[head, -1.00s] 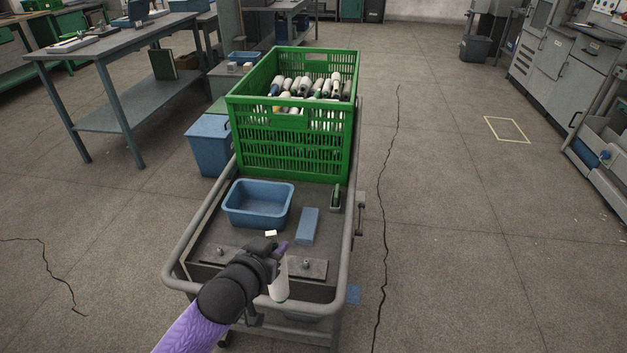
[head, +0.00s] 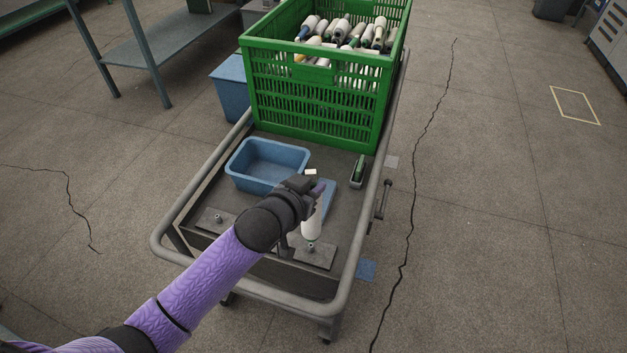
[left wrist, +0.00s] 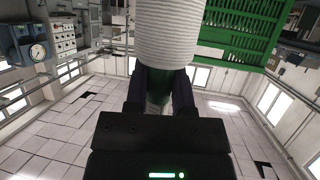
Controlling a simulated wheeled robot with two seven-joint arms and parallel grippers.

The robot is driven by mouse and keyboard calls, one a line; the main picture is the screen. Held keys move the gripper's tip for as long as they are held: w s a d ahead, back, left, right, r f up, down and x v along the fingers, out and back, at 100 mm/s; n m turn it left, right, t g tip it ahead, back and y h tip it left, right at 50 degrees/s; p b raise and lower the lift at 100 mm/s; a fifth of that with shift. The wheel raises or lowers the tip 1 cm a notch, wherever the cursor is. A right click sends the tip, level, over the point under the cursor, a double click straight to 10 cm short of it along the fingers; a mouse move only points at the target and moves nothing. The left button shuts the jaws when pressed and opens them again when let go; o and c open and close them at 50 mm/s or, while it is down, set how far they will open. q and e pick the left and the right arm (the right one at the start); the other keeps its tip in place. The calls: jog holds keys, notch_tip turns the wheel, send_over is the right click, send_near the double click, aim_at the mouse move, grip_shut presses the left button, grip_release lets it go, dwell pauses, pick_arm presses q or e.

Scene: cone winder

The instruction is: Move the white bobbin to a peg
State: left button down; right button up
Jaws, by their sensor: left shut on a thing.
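The white bobbin (head: 312,228) hangs roughly upright from my left gripper (head: 317,192), over the front right of the cart. The gripper is shut on its upper part. In the left wrist view the ribbed white bobbin (left wrist: 166,35) rises beyond the fingers (left wrist: 160,88). A left peg (head: 218,217) stands bare on its plate. The right plate (head: 318,257) lies below and just beside the bobbin's lower end. Its peg is hidden or merges with that end, and I cannot tell whether they touch. My right gripper is not in view.
A blue tray (head: 238,172) is on the cart behind my left arm, with a blue block (head: 327,200) right of the gripper. A green crate (head: 315,105) full of bobbins stands at the back. The cart's grey rail (head: 352,280) surrounds the deck.

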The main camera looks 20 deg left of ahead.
pick_arm(q)
jog(key=shift+f, duration=0.65)
jog(key=shift+r, duration=0.25)
jog(key=shift+s+p, duration=0.15)
jog(key=shift+p, duration=0.2)
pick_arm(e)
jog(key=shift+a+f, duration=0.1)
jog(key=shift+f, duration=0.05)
pick_arm(q)
jog(key=shift+f, duration=0.2)
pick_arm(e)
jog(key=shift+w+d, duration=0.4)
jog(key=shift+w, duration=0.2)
